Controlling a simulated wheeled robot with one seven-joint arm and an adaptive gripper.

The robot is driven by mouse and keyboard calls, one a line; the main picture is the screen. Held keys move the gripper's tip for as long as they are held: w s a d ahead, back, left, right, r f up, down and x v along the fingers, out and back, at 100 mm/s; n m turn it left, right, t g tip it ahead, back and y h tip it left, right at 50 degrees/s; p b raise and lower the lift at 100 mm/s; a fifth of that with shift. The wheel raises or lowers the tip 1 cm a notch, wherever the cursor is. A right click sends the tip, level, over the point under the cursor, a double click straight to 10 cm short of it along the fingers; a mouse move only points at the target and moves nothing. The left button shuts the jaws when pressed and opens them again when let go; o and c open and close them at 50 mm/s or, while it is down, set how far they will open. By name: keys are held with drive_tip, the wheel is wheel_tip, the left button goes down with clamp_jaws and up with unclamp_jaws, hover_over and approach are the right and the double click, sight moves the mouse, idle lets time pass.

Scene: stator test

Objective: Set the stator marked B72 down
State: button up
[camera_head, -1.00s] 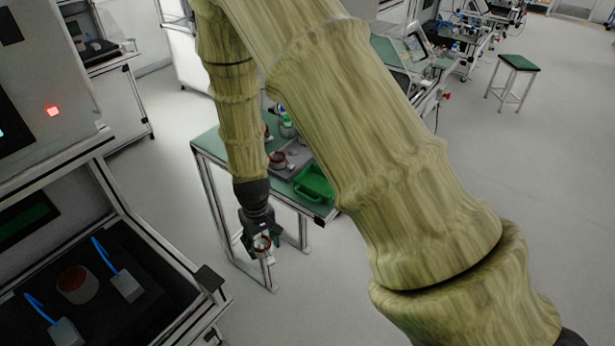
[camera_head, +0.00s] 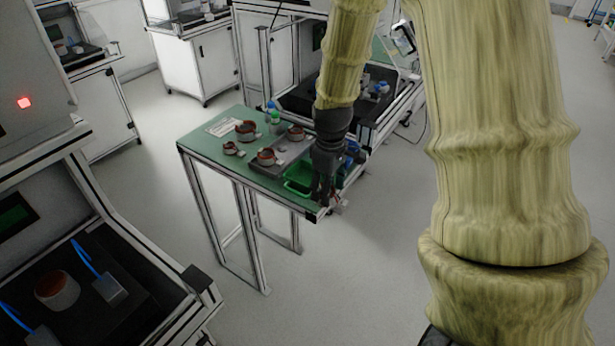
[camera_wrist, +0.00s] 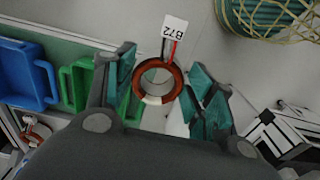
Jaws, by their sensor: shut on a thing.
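The stator marked B72 (camera_wrist: 176,77) is a copper-red ring with a white tag (camera_wrist: 174,28) on red and black leads. In the wrist view it sits between the two fingers of my gripper (camera_wrist: 160,88), which is shut on it. In the head view my gripper (camera_head: 322,190) points down at the front right corner of the green-topped table (camera_head: 205,145), near a green bin (camera_head: 298,180). The held stator is hard to make out there. I cannot tell its height relative to the tabletop.
Several other stators, one of them here (camera_head: 246,131), stand on the table around a grey tray (camera_head: 262,171). Blue bins (camera_wrist: 22,72) lie beside the green bin. A test station at lower left holds a stator (camera_head: 57,290). Open floor (camera_head: 400,270) lies in front of the table.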

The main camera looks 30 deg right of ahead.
drive_tip(key=w+d+p, duration=0.1)
drive_tip(key=w, duration=0.3)
drive_tip(key=w+d+f+p, duration=0.1)
drive_tip(key=w, duration=0.4)
drive_tip(key=w+d+p, duration=0.1)
drive_tip(key=w+p, duration=0.1)
drive_tip(key=w, duration=0.3)
drive_tip(key=shift+w+f, duration=0.2)
drive_tip(key=shift+f+p, duration=0.8)
drive_tip(key=shift+f, duration=0.95)
drive_tip(key=o, duration=1.4)
drive_tip(key=shift+f, duration=0.15)
drive_tip(key=shift+r, duration=0.25)
drive_tip(key=shift+r+b, duration=1.85)
drive_tip(key=shift+r, duration=4.1)
